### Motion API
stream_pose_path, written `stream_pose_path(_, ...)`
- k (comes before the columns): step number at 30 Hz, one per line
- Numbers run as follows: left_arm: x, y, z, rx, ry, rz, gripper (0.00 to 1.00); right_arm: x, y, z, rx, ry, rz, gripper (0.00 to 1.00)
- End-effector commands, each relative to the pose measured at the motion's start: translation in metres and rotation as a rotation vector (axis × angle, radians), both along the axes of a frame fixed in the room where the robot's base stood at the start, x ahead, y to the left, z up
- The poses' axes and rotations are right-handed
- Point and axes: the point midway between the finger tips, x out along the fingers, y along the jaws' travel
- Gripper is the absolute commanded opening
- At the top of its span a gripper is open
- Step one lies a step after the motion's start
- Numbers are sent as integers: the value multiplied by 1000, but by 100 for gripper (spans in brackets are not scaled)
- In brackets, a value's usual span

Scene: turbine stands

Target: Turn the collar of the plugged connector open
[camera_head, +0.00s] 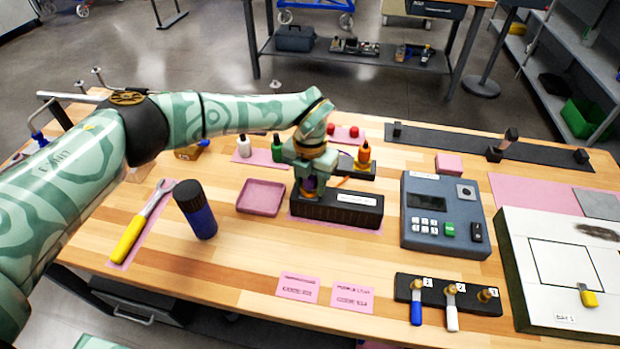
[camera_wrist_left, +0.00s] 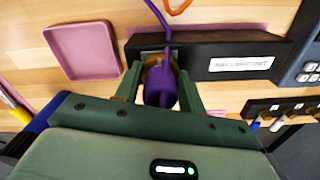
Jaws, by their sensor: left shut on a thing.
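The plugged connector is a purple plug (camera_wrist_left: 160,88) with a brass-coloured collar (camera_wrist_left: 178,74), set at the left end of a black box (camera_head: 338,208) with a white label. A purple cable (camera_wrist_left: 158,18) leads off it. My left gripper (camera_head: 310,178) comes down from above over this end of the box. In the left wrist view its two green fingers (camera_wrist_left: 160,85) stand on either side of the collar, shut on it. The head view mostly hides the connector behind the gripper. My right gripper is not in view.
A pink tray (camera_head: 262,198) lies left of the box, and a blue-black cylinder (camera_head: 196,210) stands farther left. A grey keypad device (camera_head: 444,215) stands to the right. Small bottles (camera_head: 277,148) stand behind. The bench in front of the box is mostly clear.

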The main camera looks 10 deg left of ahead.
Motion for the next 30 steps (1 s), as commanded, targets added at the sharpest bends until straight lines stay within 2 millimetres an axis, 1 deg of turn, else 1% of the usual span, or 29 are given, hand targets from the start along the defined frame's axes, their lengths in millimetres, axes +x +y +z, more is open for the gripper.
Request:
stream_pose_path(6,0,0,1,-1,-1,35,17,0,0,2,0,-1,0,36)
stream_pose_path(18,0,0,1,0,-1,38,17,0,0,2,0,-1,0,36)
stream_pose_path(19,0,0,1,0,-1,38,48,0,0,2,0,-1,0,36)
stream_pose_path(20,0,0,1,0,-1,38,56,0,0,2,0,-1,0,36)
stream_pose_path(21,0,0,1,0,-1,38,62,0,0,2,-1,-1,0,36)
stream_pose_path(30,0,0,2,0,-1,37,62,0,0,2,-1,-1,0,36)
